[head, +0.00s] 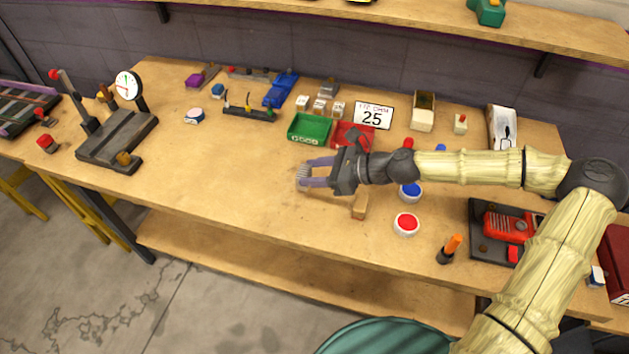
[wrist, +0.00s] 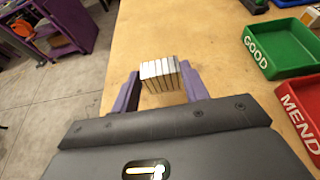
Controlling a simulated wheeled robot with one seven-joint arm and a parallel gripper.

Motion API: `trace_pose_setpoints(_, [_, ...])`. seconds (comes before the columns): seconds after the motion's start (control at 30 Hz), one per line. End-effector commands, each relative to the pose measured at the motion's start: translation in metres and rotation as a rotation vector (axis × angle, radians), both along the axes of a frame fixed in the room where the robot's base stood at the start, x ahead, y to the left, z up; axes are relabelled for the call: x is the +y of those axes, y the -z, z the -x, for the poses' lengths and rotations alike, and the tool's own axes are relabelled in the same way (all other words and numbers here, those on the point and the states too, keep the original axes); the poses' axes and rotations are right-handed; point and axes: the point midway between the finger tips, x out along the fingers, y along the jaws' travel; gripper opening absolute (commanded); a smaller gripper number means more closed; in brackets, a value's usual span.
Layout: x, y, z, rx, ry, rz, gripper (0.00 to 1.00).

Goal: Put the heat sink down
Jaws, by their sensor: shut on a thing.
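The heat sink (wrist: 160,73) is a small silver block with parallel fins. My gripper (wrist: 160,92) is shut on it, with a purple finger on each side. In the head view my gripper (head: 308,175) reaches left over the middle of the bench, and the heat sink (head: 301,176) shows at its fingertips. The heat sink is over or on the bare wooden bench top (head: 230,170); I cannot tell whether its underside touches the wood.
A green GOOD bin (head: 309,128) and a red MEND bin (head: 350,134) stand just behind my gripper. A wooden block (head: 360,207), a red button (head: 406,224) and a blue button (head: 410,192) lie to the right.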

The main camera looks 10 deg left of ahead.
Motion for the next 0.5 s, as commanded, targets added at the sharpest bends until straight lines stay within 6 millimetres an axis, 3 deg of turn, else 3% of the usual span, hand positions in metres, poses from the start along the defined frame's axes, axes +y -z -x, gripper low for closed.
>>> trace_pose_setpoints(0.27, [-0.004, 0.035, -0.002, 0.002, 0.008, -0.001, 0.21])
trace_pose_setpoints(0.5, [-0.002, 0.036, -0.001, 0.001, 0.004, 0.0, 0.21])
